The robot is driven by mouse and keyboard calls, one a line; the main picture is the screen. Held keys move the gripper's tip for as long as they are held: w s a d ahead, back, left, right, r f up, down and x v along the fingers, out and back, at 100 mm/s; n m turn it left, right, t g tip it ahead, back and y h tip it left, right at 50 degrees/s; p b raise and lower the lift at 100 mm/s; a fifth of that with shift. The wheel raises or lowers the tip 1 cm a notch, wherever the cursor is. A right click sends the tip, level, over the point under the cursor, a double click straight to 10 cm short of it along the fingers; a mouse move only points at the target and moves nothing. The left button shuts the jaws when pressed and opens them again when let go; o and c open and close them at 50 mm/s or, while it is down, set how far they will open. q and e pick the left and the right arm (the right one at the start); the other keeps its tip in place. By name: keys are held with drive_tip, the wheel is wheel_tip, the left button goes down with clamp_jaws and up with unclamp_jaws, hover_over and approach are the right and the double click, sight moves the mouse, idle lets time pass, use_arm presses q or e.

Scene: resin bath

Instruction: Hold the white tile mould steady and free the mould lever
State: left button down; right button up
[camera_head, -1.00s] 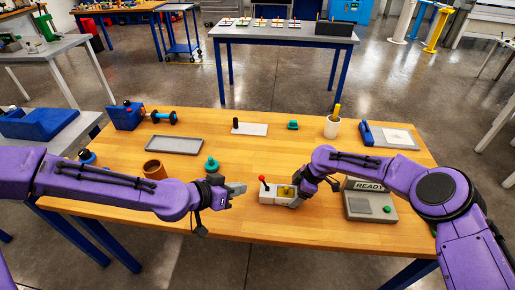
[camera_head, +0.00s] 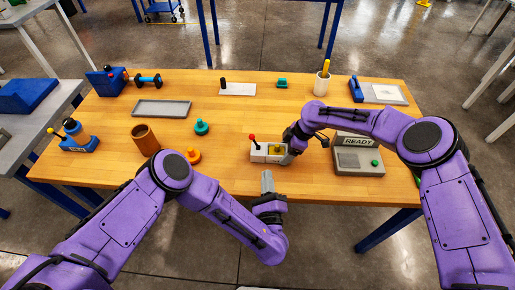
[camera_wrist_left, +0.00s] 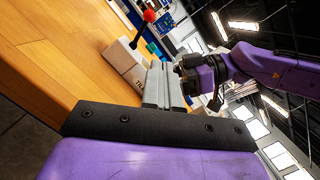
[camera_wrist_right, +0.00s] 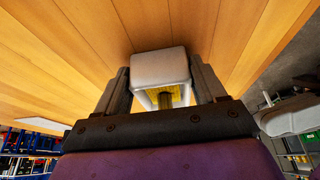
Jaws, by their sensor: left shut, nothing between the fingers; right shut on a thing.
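The white tile mould (camera_head: 262,158) stands on the wooden table near its front edge. Its lever has a red knob (camera_head: 251,137) and stands up at the mould's left end; a yellow part (camera_head: 277,149) shows on top. My right gripper (camera_head: 287,156) is shut on the mould's right end; the right wrist view shows the mould (camera_wrist_right: 158,63) between its fingers. My left gripper (camera_head: 267,177) is shut and empty, just in front of the mould and apart from the lever. The left wrist view shows the red knob (camera_wrist_left: 149,16) beyond the closed fingers (camera_wrist_left: 160,75).
A grey READY box (camera_head: 358,160) stands right of the mould. An orange knob-like piece (camera_head: 192,155), a teal piece (camera_head: 201,127) and a brown cup (camera_head: 146,140) stand to the left. A grey tray (camera_head: 161,108) lies farther back.

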use_arm(q)
drive_tip(key=n, duration=0.1)
drive_tip(key=s+f+n+y, duration=0.1)
drive_tip(key=n, duration=0.1)
drive_tip(key=shift+s+d+f+n, duration=0.15)
drive_tip(key=shift+s+d+n, duration=0.15)
drive_tip(key=shift+d, duration=0.1)
approach(254, 140)
drive_tip(key=w, duration=0.1)
drive_tip(key=w+d, duration=0.1)
drive_tip(key=w, duration=0.1)
drive_tip(key=w+d, duration=0.1)
drive_tip(key=shift+w+f, duration=0.1)
drive_tip(key=shift+w, duration=0.1)
drive_tip(key=shift+w+a+r, duration=0.25)
drive_tip(key=shift+w+a, duration=0.05)
drive_tip(key=shift+a, duration=0.15)
drive_tip(key=shift+w+a+r, duration=0.3)
drive_tip(key=shift+a, duration=0.15)
drive_tip(key=shift+w+a+r, duration=0.3)
drive_tip(key=shift+a, duration=0.1)
